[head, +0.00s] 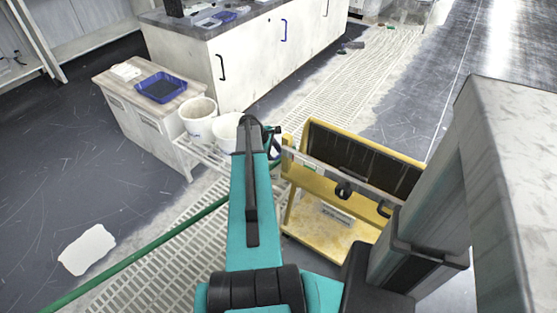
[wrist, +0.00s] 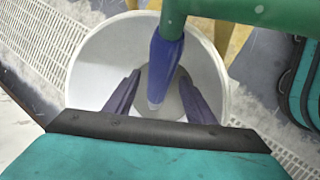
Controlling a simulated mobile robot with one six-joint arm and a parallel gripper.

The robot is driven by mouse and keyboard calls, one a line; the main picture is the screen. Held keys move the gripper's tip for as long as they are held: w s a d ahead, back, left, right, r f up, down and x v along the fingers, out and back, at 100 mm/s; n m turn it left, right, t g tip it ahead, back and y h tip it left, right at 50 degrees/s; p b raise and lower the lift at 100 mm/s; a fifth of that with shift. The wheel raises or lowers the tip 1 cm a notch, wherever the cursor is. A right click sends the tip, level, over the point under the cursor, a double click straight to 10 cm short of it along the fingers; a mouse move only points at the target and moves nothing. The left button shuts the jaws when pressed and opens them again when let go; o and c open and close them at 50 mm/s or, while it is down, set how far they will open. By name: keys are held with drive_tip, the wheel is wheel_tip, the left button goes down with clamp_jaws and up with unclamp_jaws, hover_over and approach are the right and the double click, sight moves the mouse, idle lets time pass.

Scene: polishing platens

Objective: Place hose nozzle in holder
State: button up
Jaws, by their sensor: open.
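The hose nozzle (wrist: 162,68) is blue with a pale grey tip and joins a thick green hose (wrist: 235,12) at the top of the wrist view. In the head view the green hose (head: 150,247) runs up from the lower left and passes behind my arm. My gripper (wrist: 159,76) is open, with one dark finger on each side of the nozzle. I cannot tell whether either finger touches it. The nozzle appears over the mouth of a white bucket (wrist: 88,62).
The yellow stand (head: 300,207) with dark panels is just right of my arm. Two white buckets (head: 198,120) sit on a slatted rack at left. A cabinet (head: 135,108) carries a blue tray (head: 161,88). Open floor lies at the left, with a white sheet (head: 87,249).

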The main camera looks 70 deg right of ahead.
clamp_jaws()
drive_tip(key=shift+r, duration=0.15)
wheel_tip(320, 180, up, 10)
drive_tip(key=shift+r+p, duration=0.15)
drive_tip(key=shift+p, duration=0.15)
idle(0.5)
idle(0.5)
